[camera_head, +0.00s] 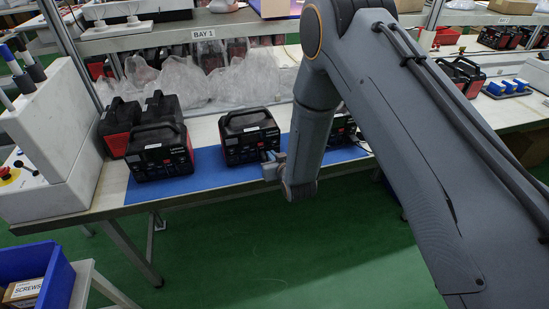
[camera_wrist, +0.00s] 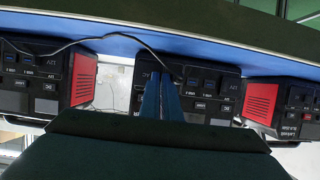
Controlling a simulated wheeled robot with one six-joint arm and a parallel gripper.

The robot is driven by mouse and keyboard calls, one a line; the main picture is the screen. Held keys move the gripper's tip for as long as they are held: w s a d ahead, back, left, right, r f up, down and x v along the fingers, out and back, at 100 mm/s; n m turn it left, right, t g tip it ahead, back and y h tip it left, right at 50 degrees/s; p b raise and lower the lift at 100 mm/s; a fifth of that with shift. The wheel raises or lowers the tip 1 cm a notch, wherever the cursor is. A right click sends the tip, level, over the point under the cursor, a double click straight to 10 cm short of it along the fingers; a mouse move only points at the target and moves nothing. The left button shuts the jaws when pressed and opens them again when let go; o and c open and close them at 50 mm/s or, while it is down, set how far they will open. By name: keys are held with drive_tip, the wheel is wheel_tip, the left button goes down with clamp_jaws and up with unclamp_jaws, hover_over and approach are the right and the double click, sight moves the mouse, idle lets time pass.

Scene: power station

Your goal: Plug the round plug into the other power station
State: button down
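Three black power stations with red sides stand in a row at the blue mat (camera_head: 210,172): one on the left (camera_head: 160,155), one in the middle (camera_head: 250,138), and one on the right (camera_head: 340,132) partly behind my arm. My gripper (camera_head: 274,163) is low in front of the middle station. In the wrist view, inverted, its two blue fingers (camera_wrist: 162,92) are close together against the middle station's front (camera_wrist: 212,82). A thin black cable (camera_wrist: 75,45) runs from the left to the fingertips. The round plug's body is hidden there, apparently between the fingers.
More power stations (camera_head: 120,125) and clear plastic bags (camera_head: 185,82) sit behind the row. A grey-white fixture (camera_head: 50,145) stands at the left end of the bench. A blue bin (camera_head: 35,275) is at lower left. The green floor in front is clear.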

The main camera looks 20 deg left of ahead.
drive_tip(key=shift+a+r, duration=0.1)
idle(0.3)
drive_tip(key=c, duration=2.3)
unclamp_jaws()
